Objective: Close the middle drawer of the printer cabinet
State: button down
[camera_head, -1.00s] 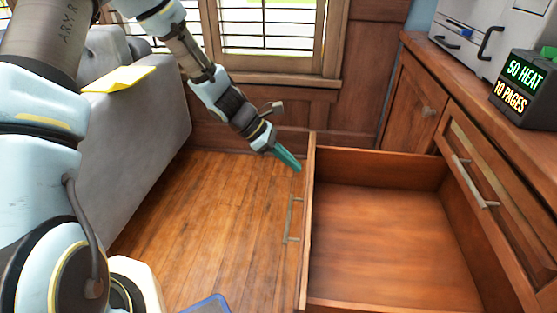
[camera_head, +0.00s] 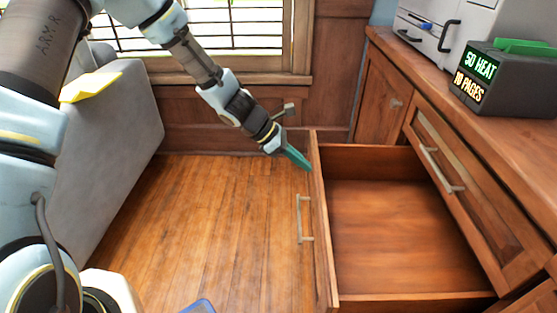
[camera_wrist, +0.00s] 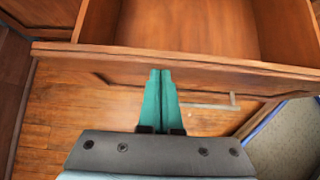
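The printer cabinet (camera_head: 385,105) stands on the right. Its open, empty drawer (camera_head: 395,235) sticks out to the left, below a shut upper drawer (camera_head: 470,175). The open drawer's front carries a metal handle (camera_head: 305,218), also seen in the wrist view (camera_wrist: 212,106). My gripper (camera_head: 307,168) is at the outer face of that front, near its far end and top edge. In the wrist view its two teal fingers (camera_wrist: 160,72) lie together, shut with nothing between them. Their tips are at the drawer front, just below its top edge; contact looks likely.
A printer (camera_head: 450,25) and a dark box with lit text (camera_head: 505,80) stand on the cabinet top. A grey sofa (camera_head: 115,130) with a yellow item (camera_head: 90,87) is at left. A blue-edged object (camera_head: 198,306) lies at the bottom.

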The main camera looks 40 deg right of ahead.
jog(key=s+d+p, duration=0.8)
jog(key=s+d, duration=1.1)
jog(key=d, duration=0.4)
jog(key=shift+r, duration=0.2)
